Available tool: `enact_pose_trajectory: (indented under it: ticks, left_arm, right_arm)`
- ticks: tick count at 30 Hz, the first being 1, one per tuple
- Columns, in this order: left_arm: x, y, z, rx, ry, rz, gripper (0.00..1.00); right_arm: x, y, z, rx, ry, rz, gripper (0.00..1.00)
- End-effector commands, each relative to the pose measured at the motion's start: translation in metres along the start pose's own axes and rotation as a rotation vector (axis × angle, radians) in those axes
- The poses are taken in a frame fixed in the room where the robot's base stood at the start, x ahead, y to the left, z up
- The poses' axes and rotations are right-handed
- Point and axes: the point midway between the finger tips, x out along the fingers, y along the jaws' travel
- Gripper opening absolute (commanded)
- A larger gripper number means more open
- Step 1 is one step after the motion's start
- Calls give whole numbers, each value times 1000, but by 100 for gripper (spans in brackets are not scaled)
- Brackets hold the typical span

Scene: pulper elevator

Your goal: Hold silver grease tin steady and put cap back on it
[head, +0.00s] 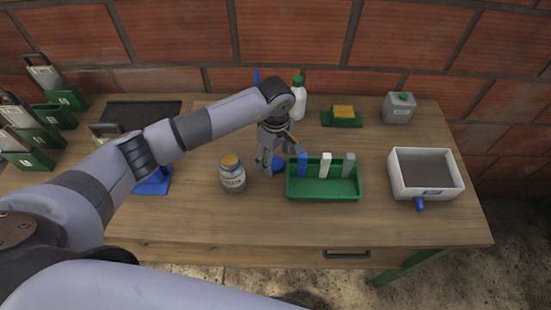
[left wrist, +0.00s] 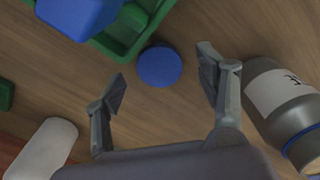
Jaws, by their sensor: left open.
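The silver grease tin (head: 233,181) stands upright on the table, with a paper label, a blue ring at its neck and an orange-tan top. In the left wrist view the tin (left wrist: 285,105) is at the right, just outside one finger. A round blue cap (left wrist: 160,66) lies flat on the wood; in the head view the cap (head: 279,167) is partly hidden by the gripper. My left gripper (head: 272,160) is open and empty above the cap, which shows between its fingertips (left wrist: 163,77) in the wrist view. My right gripper is out of view.
A green tray (head: 325,190) with blue, white and grey blocks stands close right of the cap. A white bottle (head: 299,103), yellow sponge (head: 344,111) and grey canister (head: 398,110) stand behind. A white basin (head: 452,190) is at right. The front table strip is clear.

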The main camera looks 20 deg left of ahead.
Motion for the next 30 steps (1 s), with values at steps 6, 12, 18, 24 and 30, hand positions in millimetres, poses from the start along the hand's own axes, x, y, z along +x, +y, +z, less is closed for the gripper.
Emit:
enact_pose_trajectory:
  ticks: [6,12,18,24,30]
  left_arm:
    - [16,1,0,1,-1,3,65]
    - [16,1,0,1,0,3,65]
    - [16,1,0,1,0,3,59]
    - [16,1,0,1,0,3,45]
    - [16,1,0,1,0,3,33]
  right_arm:
    - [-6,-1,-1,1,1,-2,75]
    - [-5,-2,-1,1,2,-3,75]
    - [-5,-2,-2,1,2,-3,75]
    - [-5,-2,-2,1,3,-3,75]
    - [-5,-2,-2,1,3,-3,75]
